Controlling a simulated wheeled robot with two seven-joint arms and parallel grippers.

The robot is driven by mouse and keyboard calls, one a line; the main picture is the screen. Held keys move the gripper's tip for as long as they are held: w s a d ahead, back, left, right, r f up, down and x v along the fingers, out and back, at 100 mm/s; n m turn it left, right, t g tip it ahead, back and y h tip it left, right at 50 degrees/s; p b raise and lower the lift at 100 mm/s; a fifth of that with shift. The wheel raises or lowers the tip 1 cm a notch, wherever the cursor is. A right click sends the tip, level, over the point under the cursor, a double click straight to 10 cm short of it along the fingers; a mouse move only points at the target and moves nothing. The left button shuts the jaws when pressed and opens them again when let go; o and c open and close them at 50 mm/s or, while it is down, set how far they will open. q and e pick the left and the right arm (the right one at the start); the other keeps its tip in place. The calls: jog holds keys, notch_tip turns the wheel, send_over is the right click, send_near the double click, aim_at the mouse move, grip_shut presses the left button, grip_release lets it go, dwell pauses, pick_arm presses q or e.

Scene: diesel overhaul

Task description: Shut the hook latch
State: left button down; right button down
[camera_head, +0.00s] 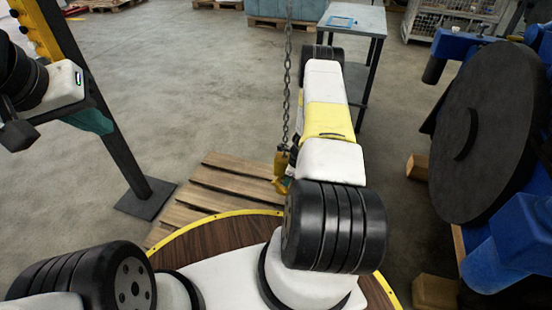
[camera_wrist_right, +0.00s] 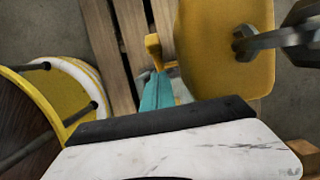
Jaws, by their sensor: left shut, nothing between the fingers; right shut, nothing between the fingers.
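A yellow hook (camera_head: 280,165) hangs on a chain just left of my right arm in the head view. In the right wrist view its broad yellow body (camera_wrist_right: 225,45) fills the upper right, and a smaller yellow part (camera_wrist_right: 153,44) stands left of it. My right gripper (camera_wrist_right: 156,88) shows teal fingers, shut and empty, close beside these yellow parts; contact cannot be told. In the head view my arm mostly hides it. The latch itself cannot be made out clearly. My left gripper (camera_head: 92,121), teal, is shut and empty at far left, partly hidden by its arm and far from the hook.
The chain (camera_head: 287,75) hangs from above. A wooden pallet (camera_head: 225,190) lies below the hook. A dark post (camera_head: 95,95) stands at left, a metal table (camera_head: 355,25) behind. A large blue engine with a dark disc (camera_head: 485,130) blocks the right. Open floor lies between.

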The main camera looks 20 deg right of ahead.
aim_at(278, 185)
jog(key=shift+w+a+r+g+h, duration=0.15)
jog(key=shift+w+a+g+h, duration=0.5)
jog(key=shift+a+h, duration=0.3)
jog(key=shift+w+a, duration=0.45)
jog(key=shift+a, duration=0.15)
jog(key=shift+w+a, duration=0.1)
notch_tip(278, 185, up, 11)
jog(key=a, duration=0.1)
jog(key=shift+w+r, duration=0.15)
jog(key=shift+w, duration=0.2)
dwell(0.3)
